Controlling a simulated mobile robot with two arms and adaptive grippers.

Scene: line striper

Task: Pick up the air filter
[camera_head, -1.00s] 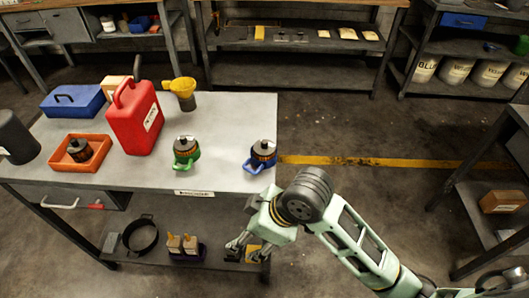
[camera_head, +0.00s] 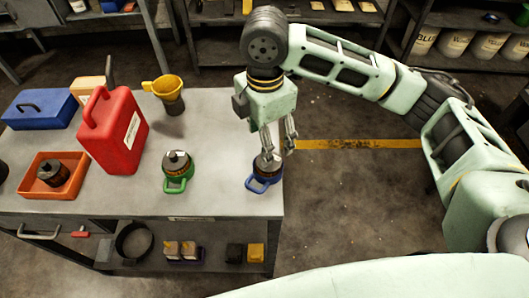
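Three similar dark canisters with ribbed bodies and metal tops stand on the grey workbench (camera_head: 225,195). One canister (camera_head: 264,168) sits in a blue ring with a handle near the right edge, one (camera_head: 176,160) in a green ring at the middle, one (camera_head: 53,173) in an orange tray at the left. I cannot tell by label which is the air filter. My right gripper (camera_head: 279,153) points down over the blue-ringed canister. Its fingers are apart, one in front of the canister's top, the other to its right; contact is unclear. My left gripper is out of view.
A red jerry can (camera_head: 113,135), a yellow funnel (camera_head: 165,88) and a blue toolbox (camera_head: 40,108) stand on the bench's left half. The orange tray (camera_head: 42,192) has low walls. A lower shelf holds small items. Bare floor lies right of the bench.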

